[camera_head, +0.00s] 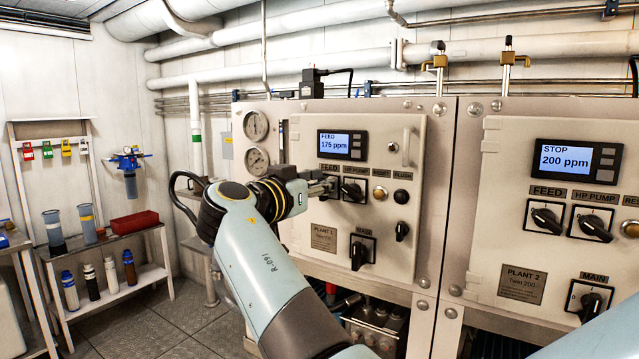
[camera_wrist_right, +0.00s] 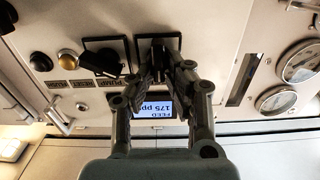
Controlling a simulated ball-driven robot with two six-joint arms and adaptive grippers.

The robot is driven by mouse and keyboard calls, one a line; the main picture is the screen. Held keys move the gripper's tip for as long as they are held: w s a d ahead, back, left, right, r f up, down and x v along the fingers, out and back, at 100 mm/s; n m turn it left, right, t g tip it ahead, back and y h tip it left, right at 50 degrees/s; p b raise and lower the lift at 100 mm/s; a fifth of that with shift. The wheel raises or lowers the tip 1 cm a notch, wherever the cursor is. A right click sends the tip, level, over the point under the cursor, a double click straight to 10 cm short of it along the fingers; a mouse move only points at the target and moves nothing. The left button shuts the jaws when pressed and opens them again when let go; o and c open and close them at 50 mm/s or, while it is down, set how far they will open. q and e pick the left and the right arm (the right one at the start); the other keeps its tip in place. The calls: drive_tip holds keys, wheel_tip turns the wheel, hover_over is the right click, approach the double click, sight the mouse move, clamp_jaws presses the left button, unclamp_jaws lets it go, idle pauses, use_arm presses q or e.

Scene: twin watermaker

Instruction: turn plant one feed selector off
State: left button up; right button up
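The plant 1 panel (camera_head: 430,235) carries a small display reading FEED 175 ppm (camera_head: 335,142). The plant 1 feed selector is a dark knob on a square black plate under the FEED label; in the head view my gripper mostly hides it. My right gripper (camera_head: 328,186) is at this selector. In the right wrist view, which is upside down, its two fingers (camera_wrist_right: 163,72) come together on either side of the feed selector knob (camera_wrist_right: 157,50), seemingly touching it. The knob's exact angle is hard to read. My left gripper is not in view.
Close beside the feed selector is the HP pump selector (camera_head: 353,190). Below is the main switch (camera_head: 360,251). The plant 2 panel (camera_head: 510,225) reads STOP 200 ppm at the right. Two gauges (camera_head: 256,125) sit left of plant 1. A bottle shelf (camera_head: 120,232) stands at the left.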

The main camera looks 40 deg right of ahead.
drive_tip(key=shift+r, duration=0.1)
clamp_jaws()
drive_tip(key=shift+w+a+n+b, duration=0.15)
drive_tip(key=shift+n+b, duration=0.15)
drive_tip(key=shift+n, duration=1.7)
drive_tip(key=shift+w+d+n+b, duration=0.15)
drive_tip(key=shift+n+b, duration=0.2)
drive_tip(key=shift+n, duration=1.65)
drive_tip(key=shift+w+a+n+b, duration=0.15)
drive_tip(key=shift+n+b, duration=0.15)
drive_tip(key=shift+n, duration=1.7)
drive_tip(key=o, duration=0.6)
unclamp_jaws()
drive_tip(key=shift+w+f, duration=0.1)
drive_tip(key=shift+f, duration=0.2)
